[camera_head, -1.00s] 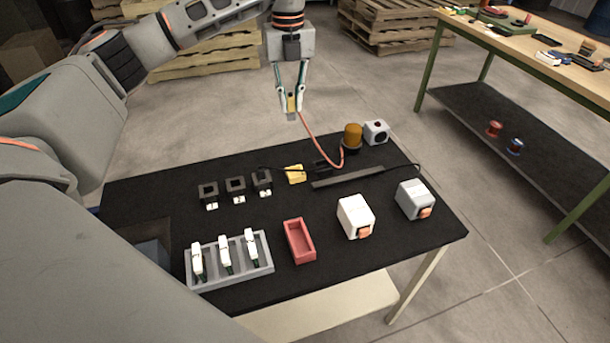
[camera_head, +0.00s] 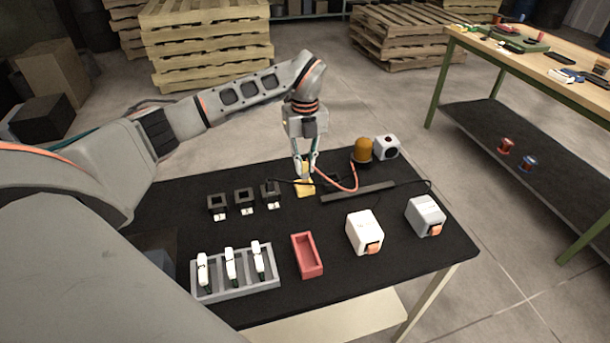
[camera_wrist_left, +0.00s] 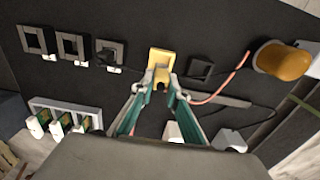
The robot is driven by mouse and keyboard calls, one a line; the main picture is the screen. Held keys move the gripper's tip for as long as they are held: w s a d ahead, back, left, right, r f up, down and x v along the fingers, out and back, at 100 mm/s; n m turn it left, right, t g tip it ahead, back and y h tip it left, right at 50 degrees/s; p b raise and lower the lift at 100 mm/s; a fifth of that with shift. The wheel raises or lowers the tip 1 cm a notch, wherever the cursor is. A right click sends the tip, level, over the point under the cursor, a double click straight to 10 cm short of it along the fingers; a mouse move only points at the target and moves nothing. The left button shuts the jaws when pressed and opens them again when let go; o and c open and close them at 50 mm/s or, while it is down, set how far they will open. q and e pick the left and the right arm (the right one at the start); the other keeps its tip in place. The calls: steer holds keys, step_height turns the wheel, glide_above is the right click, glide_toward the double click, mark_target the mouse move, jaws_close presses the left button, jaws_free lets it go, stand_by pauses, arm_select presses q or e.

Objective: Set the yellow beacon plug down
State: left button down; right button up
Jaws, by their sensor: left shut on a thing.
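My left gripper (camera_head: 305,173) is shut on the yellow beacon plug (camera_head: 306,168), pointing down near the back of the black table. A yellow pad (camera_head: 304,189) lies on the table directly below the fingertips. Whether the plug touches the pad cannot be told. In the left wrist view, the fingertips (camera_wrist_left: 161,82) overlap the near edge of the yellow pad (camera_wrist_left: 161,57). An orange-red cable (camera_head: 350,184) runs from the gripper to the amber beacon (camera_head: 363,149), also seen in the left wrist view (camera_wrist_left: 283,61). My right gripper is out of view.
Black square sockets (camera_head: 244,197) stand left of the pad; a black plug sits at the nearest one. A dark strip (camera_head: 358,191) lies to the right. A grey rack (camera_head: 235,285), red tray (camera_head: 307,256) and two boxes (camera_head: 364,232) (camera_head: 426,215) stand in front.

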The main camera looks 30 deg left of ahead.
mark_target(305, 172)
arm_select(q)
steer(key=shift+f, duration=2.15)
steer(key=shift+f, duration=0.2)
steer(key=c, duration=2)
jaws_free()
steer(key=shift+r, duration=0.1)
step_height(305, 172, up, 12)
steer(key=shift+r, duration=0.15)
